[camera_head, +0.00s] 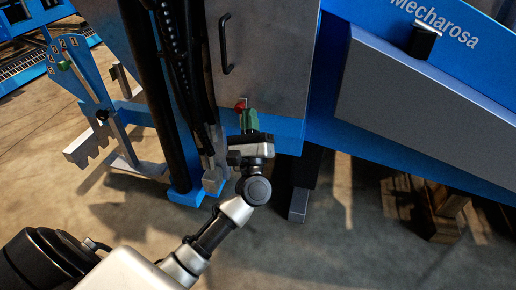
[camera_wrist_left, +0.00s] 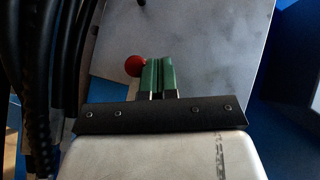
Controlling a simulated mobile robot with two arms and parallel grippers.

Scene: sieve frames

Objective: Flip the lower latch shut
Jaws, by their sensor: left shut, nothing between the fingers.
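The lower latch shows a red knob (camera_head: 240,105) near the lower left part of the grey metal door (camera_head: 270,60). The red knob also shows in the left wrist view (camera_wrist_left: 135,66), just left of my fingers. My left gripper (camera_head: 249,118) has green fingers and is shut with nothing between them. In the left wrist view its fingers (camera_wrist_left: 158,72) stand side by side in front of the door, close beside the knob. I cannot tell whether they touch it. The rest of the latch is hidden behind the gripper. My right gripper is not in view.
A black handle (camera_head: 226,44) is on the door above the knob. Black hoses (camera_head: 180,60) and a black post (camera_head: 150,85) run down left of the door. A blue beam with a grey panel (camera_head: 430,110) extends right. A lever stand (camera_head: 85,75) is at left. Floor is open in front.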

